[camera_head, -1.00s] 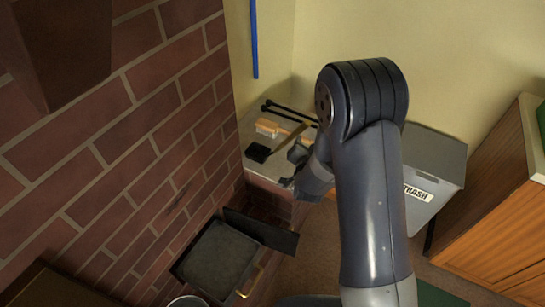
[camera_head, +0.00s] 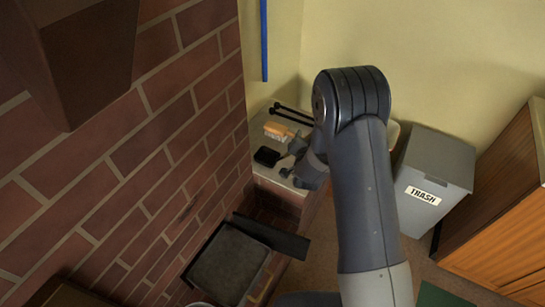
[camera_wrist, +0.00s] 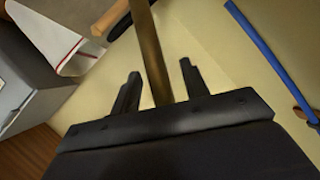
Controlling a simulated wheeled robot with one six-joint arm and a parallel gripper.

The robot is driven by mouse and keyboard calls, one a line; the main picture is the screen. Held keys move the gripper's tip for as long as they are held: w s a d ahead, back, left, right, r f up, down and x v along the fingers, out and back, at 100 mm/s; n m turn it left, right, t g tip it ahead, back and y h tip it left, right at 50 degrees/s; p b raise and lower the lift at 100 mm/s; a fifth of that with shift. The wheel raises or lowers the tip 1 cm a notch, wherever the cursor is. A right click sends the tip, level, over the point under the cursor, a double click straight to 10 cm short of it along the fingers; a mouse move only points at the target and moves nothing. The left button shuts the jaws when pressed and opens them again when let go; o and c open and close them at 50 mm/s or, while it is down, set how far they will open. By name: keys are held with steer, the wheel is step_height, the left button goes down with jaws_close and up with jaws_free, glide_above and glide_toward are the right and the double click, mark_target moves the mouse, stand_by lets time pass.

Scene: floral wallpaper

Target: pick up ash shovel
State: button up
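The ash shovel has a black pan (camera_head: 267,156) lying on the pale ledge (camera_head: 262,172) by the brick wall in the head view. My gripper (camera_head: 291,160) is just right of the pan, low over the ledge, and my arm hides most of the handle. In the wrist view a brown wooden handle (camera_wrist: 150,45), which looks like the shovel's, runs between the two black fingers of my gripper (camera_wrist: 159,82). The fingers are apart, with a gap on each side of the handle. Whether the handle lies at fingertip depth is not clear.
A brush (camera_head: 277,131) and black rods (camera_head: 292,114) lie behind the shovel. A grey trash bin (camera_head: 436,165) and a wooden cabinet (camera_head: 495,220) stand to the right. A black-rimmed pan (camera_head: 230,262) is below the ledge. A blue pole (camera_head: 264,40) is on the wall.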

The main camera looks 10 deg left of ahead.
jaws_close()
steer(key=shift+r, duration=0.1)
stand_by(0.6)
